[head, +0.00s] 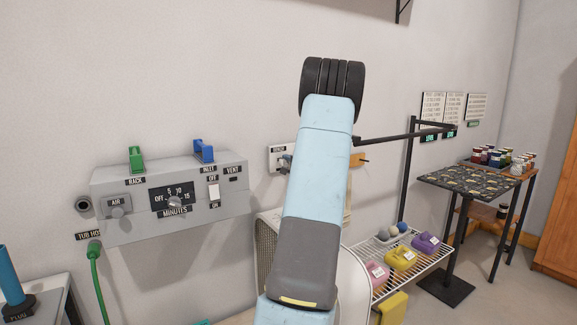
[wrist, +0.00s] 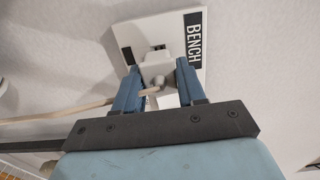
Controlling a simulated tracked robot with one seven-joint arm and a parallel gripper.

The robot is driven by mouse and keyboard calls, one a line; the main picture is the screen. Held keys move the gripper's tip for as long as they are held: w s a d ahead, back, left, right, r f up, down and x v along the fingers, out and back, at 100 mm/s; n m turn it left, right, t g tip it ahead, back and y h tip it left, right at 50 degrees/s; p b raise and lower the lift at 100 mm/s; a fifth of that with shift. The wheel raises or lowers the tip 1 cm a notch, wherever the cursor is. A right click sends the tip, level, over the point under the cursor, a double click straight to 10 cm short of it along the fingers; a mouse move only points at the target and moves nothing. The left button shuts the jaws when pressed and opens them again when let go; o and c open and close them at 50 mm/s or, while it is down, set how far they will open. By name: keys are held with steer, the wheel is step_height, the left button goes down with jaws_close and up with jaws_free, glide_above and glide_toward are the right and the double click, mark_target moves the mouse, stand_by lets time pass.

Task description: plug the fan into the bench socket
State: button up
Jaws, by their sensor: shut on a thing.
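The white bench socket plate (wrist: 130,38) is on the wall with a black BENCH label; it also shows small in the head view (head: 275,151), partly behind my arm. My gripper (wrist: 157,76) has its two blue fingers at the plate, shut on a pale grey plug (wrist: 155,72). A beige cord (wrist: 150,92) leaves the plug toward the left. The plug is right in front of the plate; I cannot tell whether its prongs are in. A white housing with a grille (head: 266,247), apparently the fan, stands below, largely hidden by my arm.
A grey control panel (head: 165,222) with knobs and clips is on the wall at left. A wire rack (head: 416,270) with coloured blocks stands at right, below a black post with a bar. A dark table (head: 470,183) stands further right.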

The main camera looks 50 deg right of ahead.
steer(key=shift+x, duration=0.95)
steer(key=o, duration=1.3)
steer(key=shift+c, duration=0.2)
steer(key=shift+s, duration=0.1)
steer(key=v, duration=1.3)
steer(key=shift+s, duration=0.3)
steer(key=shift+a+f, duration=0.15)
